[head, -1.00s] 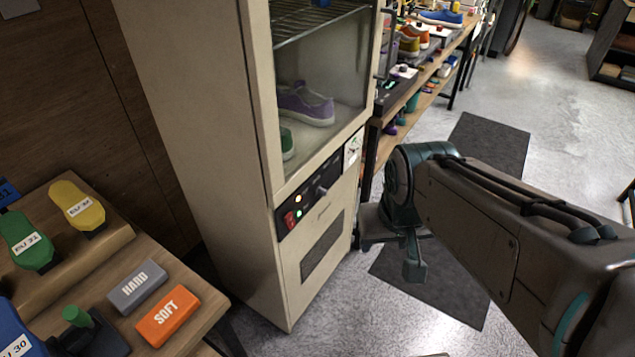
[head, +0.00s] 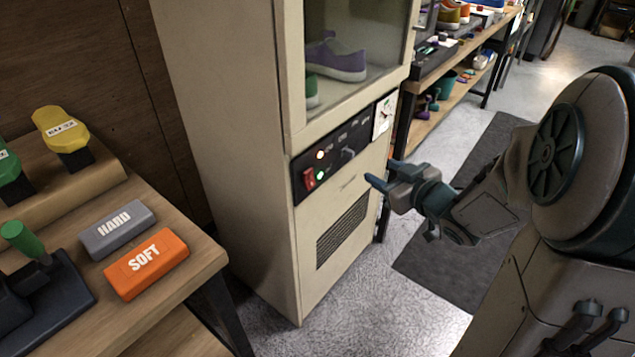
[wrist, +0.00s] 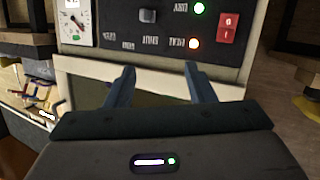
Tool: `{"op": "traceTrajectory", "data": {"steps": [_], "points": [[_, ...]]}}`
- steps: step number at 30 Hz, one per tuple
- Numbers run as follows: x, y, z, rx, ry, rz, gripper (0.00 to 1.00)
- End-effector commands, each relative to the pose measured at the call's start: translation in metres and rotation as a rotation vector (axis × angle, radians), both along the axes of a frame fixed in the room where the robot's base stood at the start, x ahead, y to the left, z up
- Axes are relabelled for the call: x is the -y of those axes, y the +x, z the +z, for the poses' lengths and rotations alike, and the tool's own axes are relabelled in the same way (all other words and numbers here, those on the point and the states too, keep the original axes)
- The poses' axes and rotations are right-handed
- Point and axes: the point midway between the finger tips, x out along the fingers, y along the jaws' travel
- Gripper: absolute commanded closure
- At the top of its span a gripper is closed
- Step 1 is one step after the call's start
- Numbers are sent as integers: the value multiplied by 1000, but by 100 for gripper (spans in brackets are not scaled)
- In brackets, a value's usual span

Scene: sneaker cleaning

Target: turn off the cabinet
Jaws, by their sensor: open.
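The cream cabinet (head: 235,140) stands in the middle of the head view, with purple and green shoes behind its glass. Its black control panel (head: 345,150) has a red rocker switch (head: 309,180) at the left end, lit indicator lamps beside it and a dark knob (head: 347,154). In the wrist view the panel appears upside down, with the red switch (wrist: 228,27) at upper right and the knob (wrist: 147,15) at top centre. My gripper (head: 372,172) is open and empty, in front of the cabinet, right of and apart from the switch. Its fingers (wrist: 158,88) point towards the panel.
A shelf (head: 450,65) with shoes stands behind at right. Floor is open between table and cabinet.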

Motion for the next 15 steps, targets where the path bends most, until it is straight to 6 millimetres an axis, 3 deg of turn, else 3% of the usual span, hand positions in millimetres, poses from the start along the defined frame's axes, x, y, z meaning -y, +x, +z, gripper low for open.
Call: {"op": "traceTrajectory", "data": {"steps": [1,4,10,15], "points": [[-7,-4,-23,14,45,62,51],[-21,-16,-36,46,136,181,51],[-34,-36,-45,75,268,330,51],[-42,-39,-45,82,303,370,51]]}}
